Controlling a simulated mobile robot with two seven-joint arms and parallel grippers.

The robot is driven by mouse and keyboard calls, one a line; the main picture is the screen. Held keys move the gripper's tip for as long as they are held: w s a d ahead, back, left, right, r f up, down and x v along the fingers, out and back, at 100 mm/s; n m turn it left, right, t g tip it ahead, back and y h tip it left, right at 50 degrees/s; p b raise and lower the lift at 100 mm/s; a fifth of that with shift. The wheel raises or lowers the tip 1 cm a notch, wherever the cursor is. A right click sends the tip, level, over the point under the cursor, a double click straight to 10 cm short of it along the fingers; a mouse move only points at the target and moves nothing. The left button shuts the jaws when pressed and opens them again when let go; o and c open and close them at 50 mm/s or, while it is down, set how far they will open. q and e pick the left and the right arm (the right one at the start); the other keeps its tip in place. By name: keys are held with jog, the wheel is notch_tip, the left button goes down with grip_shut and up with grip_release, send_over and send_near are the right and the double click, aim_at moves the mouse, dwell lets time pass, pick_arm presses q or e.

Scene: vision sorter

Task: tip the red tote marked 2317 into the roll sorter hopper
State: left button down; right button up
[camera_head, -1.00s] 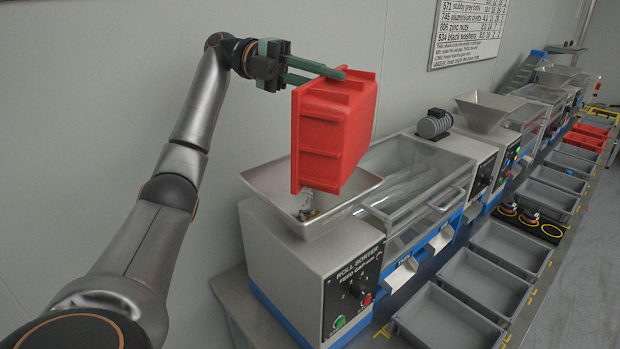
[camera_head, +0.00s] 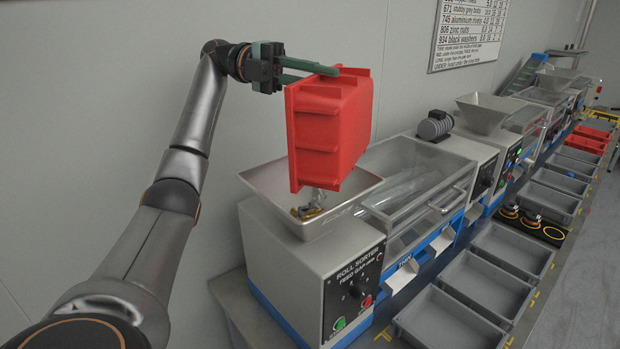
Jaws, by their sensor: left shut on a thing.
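The red tote (camera_head: 330,130) is tipped steeply on its side above the roll sorter hopper (camera_head: 258,182), its ribbed underside facing me. Its mark is not visible. My left gripper (camera_head: 312,68) is shut on the tote at its upper edge. Small parts (camera_head: 308,211) lie in the hopper, and some pieces show just below the tote's lower edge. The inside of the tote is hidden. The hopper sits on the grey box labelled ROLL SORTER (camera_head: 295,265). My right gripper is not in view.
A clear-covered roll section (camera_head: 410,185) and a motor (camera_head: 435,126) stand right of the hopper. More machines with another hopper (camera_head: 488,112) line the wall. Grey bins (camera_head: 455,318) stand along the front, with red totes (camera_head: 588,140) farther back.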

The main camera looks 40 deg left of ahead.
pick_arm(q)
jog(key=shift+s+a+h+b, duration=0.2)
jog(key=shift+a+h+b, duration=0.1)
jog(key=shift+a+b, duration=0.15)
jog(key=shift+s+a+h+b, duration=0.15)
jog(key=shift+a+h+b, duration=0.2)
jog(key=shift+a, duration=0.1)
jog(key=shift+d, duration=0.15)
dwell(0.4)
jog(key=shift+a+t, duration=0.2)
jog(key=shift+t, duration=0.1)
jog(key=shift+s+a+f+h+b, duration=0.1)
jog(key=shift+a+h+b, duration=0.15)
jog(key=shift+a+b, duration=0.1)
dwell(0.4)
